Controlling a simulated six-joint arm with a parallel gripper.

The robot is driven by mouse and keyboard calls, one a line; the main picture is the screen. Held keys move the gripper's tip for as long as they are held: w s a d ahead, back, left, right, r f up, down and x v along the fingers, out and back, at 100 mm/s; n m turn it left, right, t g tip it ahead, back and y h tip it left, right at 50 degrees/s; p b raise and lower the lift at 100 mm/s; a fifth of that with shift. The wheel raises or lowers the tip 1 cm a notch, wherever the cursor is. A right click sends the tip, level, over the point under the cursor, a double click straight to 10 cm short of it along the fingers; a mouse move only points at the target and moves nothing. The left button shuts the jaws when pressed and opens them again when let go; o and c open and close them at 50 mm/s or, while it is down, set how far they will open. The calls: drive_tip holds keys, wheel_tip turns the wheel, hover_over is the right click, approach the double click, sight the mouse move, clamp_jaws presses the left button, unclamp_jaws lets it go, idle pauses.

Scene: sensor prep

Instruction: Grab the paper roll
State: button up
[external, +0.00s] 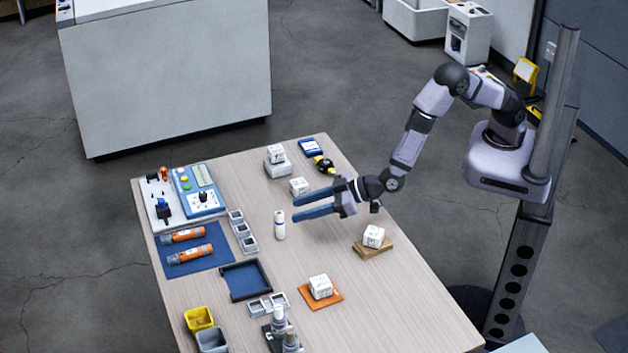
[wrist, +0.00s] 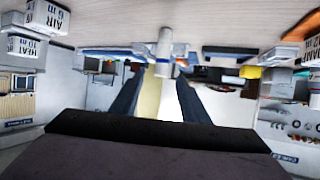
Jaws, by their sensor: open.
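A small upright white cylinder (external: 280,228), which looks like the paper roll, stands on the wooden table (external: 400,315) near its middle. In the wrist view the same white roll (wrist: 164,46) shows just beyond the fingertips, roughly between them. My gripper (external: 294,208) is open, its two long dark-blue fingers reaching left, close to the roll. In the wrist view my gripper (wrist: 160,74) has nothing between its fingers. I cannot tell whether a fingertip touches the roll.
White cubes stand at the back (external: 299,186), on a wooden block (external: 369,250) and on an orange pad (external: 336,299). Left of the roll are small grey trays (external: 242,232), a dark-blue tray (external: 231,289) and a mat with orange cylinders (external: 190,254). The table's right front is clear.

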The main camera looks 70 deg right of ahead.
sight(279, 213)
drive_tip(key=shift+x, duration=1.1)
drive_tip(key=shift+a+p, duration=0.2)
drive_tip(key=shift+p, duration=0.1)
drive_tip(key=shift+p+x, duration=0.7)
drive_tip(key=shift+x, duration=1.8)
drive_tip(key=shift+r, duration=0.1)
drive_tip(key=shift+c, duration=0.4)
clamp_jaws()
